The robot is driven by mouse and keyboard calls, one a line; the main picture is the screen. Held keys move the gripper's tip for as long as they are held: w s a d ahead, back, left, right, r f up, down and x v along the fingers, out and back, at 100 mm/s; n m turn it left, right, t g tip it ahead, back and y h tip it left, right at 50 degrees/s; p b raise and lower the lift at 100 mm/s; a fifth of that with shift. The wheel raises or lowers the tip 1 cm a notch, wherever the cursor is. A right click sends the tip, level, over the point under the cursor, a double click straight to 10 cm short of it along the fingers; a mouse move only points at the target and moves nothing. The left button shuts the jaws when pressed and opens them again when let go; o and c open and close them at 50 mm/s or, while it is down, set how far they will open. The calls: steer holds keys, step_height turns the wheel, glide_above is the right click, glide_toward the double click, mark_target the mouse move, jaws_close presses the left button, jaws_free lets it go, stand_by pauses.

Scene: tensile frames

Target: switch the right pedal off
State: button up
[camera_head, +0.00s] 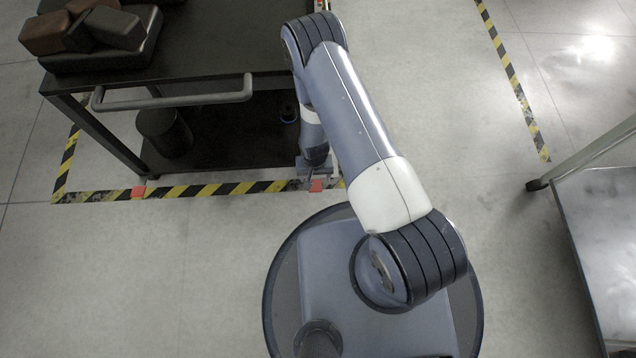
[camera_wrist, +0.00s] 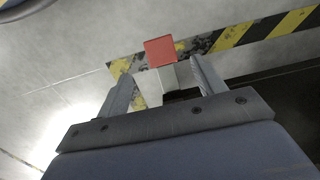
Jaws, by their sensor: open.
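The right pedal (camera_head: 316,186) shows as a small red pad at the front of the cart, by the striped floor tape. In the wrist view the red pad (camera_wrist: 159,50) sits on a pale stem or arm, just beyond and between the fingertips. My gripper (camera_wrist: 161,67) is open, one finger on either side of the line to the pedal, with nothing between the jaws that I can see held. In the head view my gripper (camera_head: 314,168) is low, just behind the right pedal and partly hidden by my arm. Contact and the pedal's tilt cannot be told.
A second red pedal (camera_head: 138,192) is at the cart's front left. The dark cart (camera_head: 215,68) has a grey handle (camera_head: 175,98), a lower shelf with a dark cylinder (camera_head: 164,133), and brown and black blocks (camera_head: 95,28) on top. A metal table (camera_head: 605,240) stands right. Floor at left front is clear.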

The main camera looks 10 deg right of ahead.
mark_target(315, 187)
step_height(315, 187, down, 8)
steer(key=shift+r+b, duration=0.1)
steer(key=shift+b, duration=1.15)
steer(key=shift+c, duration=0.2)
